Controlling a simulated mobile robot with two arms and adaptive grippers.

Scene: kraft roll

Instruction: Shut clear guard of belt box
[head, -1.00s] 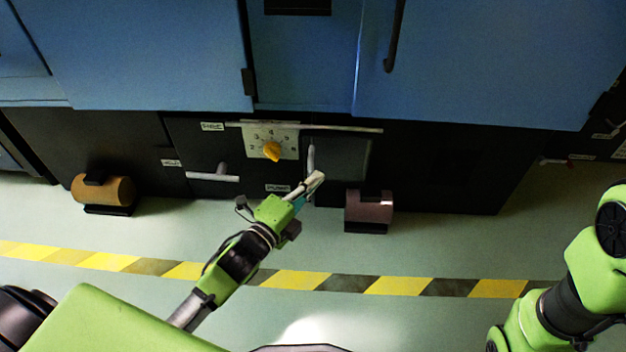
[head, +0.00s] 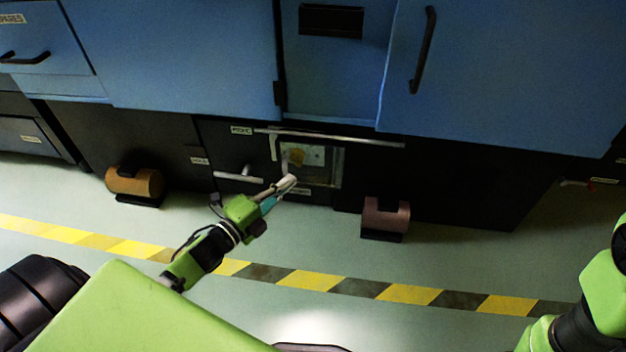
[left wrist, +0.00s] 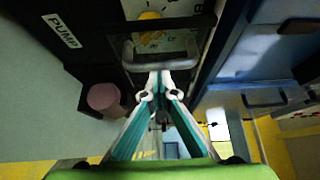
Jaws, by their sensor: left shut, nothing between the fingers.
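The clear guard (head: 322,174) of the belt box is a see-through pane on the dark lower panel. It now lies across the pale dial plate with its yellow knob (head: 297,157), which shows dimmed through it. I cannot tell whether it sits flush. A pale grey handle (left wrist: 160,62) shows in the left wrist view, just beyond my fingertips. My left gripper (head: 291,180) is shut and empty, its tips at the guard's lower left; whether they touch the handle is unclear. It also shows in the left wrist view (left wrist: 159,76). My right gripper is out of view.
A light rail (head: 330,137) runs above the guard, and a grey T-handle (head: 238,177) sticks out to its left. A tan roll (head: 134,182) and a brownish-pink roll (head: 386,214) stand low on either side. Blue cabinets overhang above. The striped floor is open in front.

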